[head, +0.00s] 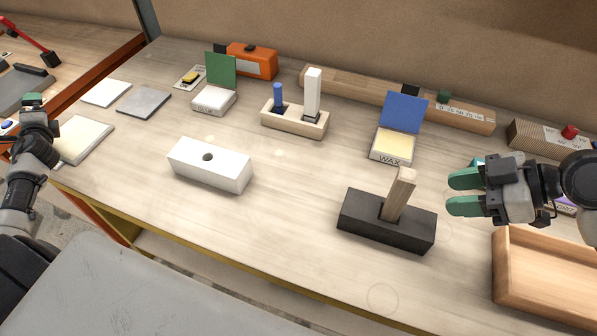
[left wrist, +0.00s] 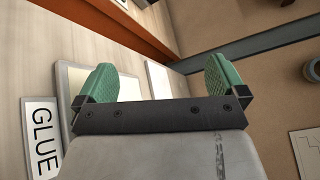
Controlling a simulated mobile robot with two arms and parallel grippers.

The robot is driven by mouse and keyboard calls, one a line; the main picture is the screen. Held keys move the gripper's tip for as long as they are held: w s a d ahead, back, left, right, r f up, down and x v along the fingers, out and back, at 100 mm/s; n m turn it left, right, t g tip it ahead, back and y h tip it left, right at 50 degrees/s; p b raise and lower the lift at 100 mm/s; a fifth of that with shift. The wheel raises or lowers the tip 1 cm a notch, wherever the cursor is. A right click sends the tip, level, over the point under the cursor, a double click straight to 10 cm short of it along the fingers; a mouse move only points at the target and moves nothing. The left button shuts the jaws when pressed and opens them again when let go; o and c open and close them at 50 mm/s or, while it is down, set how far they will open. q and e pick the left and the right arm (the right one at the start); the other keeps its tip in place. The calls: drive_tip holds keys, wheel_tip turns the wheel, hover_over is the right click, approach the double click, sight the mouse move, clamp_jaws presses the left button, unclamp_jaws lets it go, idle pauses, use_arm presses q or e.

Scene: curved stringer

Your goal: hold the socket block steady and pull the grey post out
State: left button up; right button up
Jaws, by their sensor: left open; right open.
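A black socket block (head: 370,222) sits on the bench right of centre, with a tan wooden-looking post (head: 398,195) standing in it, slightly tilted in the picture. I see no clearly grey post. A white block (head: 210,168) with an empty round hole lies left of it. A wooden block (head: 293,120) behind holds a short blue peg (head: 278,95) and a tall white post (head: 313,92). My right gripper (head: 464,193) is open and empty, right of the post and apart from it. My left gripper (head: 33,101) is at the far left; its open, empty fingers show in the left wrist view (left wrist: 162,78).
A wooden tray (head: 505,262) stands at the front right. An open WAX box (head: 392,147) with a blue lid is behind the black block. A GLUE box (head: 214,101) and an orange box (head: 252,62) are at the back. The front middle of the bench is clear.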

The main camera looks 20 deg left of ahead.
use_arm(q)
drive_tip(key=w+d+r+m+t+h, duration=0.35)
drive_tip(key=w+d+h, duration=0.25)
drive_tip(key=d, duration=0.4)
drive_tip(key=w+d+r+m+t+h, duration=0.25)
drive_tip(key=w+d+m+h, duration=0.2)
drive_tip(key=w+d, duration=0.35)
drive_tip(key=w+d+r+m+t+h, duration=0.25)
drive_tip(key=w+d+t+h, duration=0.35)
drive_tip(key=d, duration=0.5)
drive_tip(key=s+d+r+m+g+h, duration=0.2)
drive_tip(key=s+d+m+g+h, duration=0.2)
drive_tip(key=d+m+g+h, duration=0.75)
drive_tip(key=s+d+r+m+g+h, duration=0.1)
drive_tip(key=s+d+m+g+h, duration=0.4)
drive_tip(key=d, duration=1.1)
drive_tip(key=m+g+y, duration=0.5)
drive_tip(key=m, duration=1)
approach(347, 200)
drive_tip(key=a, duration=0.1)
drive_tip(key=shift+d+f+m, duration=0.1)
drive_tip(key=shift+d+m, duration=0.2)
drive_tip(key=shift+d, duration=0.1)
drive_tip(key=shift+y, duration=0.3)
drive_tip(key=x, duration=1)
drive_tip(key=shift+d, duration=0.15)
drive_tip(key=shift+c, duration=0.3)
